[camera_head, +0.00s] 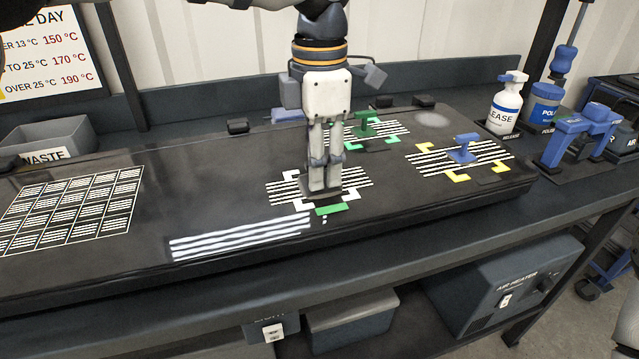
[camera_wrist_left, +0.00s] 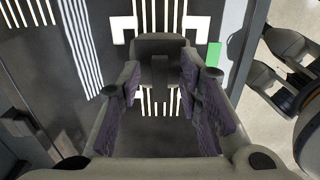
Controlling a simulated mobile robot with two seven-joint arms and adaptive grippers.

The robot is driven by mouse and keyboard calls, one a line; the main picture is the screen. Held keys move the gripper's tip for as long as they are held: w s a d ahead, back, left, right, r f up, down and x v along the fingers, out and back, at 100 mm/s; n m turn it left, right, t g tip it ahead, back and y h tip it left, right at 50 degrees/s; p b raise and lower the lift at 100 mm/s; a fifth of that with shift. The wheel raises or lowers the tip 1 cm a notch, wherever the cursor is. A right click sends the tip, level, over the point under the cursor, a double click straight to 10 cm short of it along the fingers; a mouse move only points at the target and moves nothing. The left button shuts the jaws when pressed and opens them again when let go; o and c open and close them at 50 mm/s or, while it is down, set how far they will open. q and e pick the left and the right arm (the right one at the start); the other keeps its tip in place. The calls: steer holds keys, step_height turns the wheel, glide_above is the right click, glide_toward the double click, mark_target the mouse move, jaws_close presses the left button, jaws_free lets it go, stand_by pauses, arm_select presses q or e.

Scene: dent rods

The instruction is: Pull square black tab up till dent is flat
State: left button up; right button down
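A striped dent panel (camera_head: 283,187) with white corner marks lies near the front edge of the bench, under my left gripper. Its stripes also show in the left wrist view (camera_wrist_left: 145,14). My left gripper (camera_head: 325,186) points straight down over it, fingers low and around the middle of the stripes. In the left wrist view the fingers (camera_wrist_left: 160,75) stand apart, with a dark, roughly square piece (camera_wrist_left: 160,42), likely the black tab, between or just beyond the tips. Contact cannot be made out. Grey parts, likely my right gripper (camera_wrist_left: 283,65), show at the right edge of that view.
A green tab (camera_head: 366,127) and a blue tab (camera_head: 464,149) stand on striped patches behind and to the right. A white release bottle (camera_head: 507,104) and a blue polish tub (camera_head: 543,105) stand at the back right. A waste bin (camera_head: 46,141) sits at left.

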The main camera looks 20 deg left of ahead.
arm_select(q)
step_height(320, 180, up, 12)
stand_by(0.5)
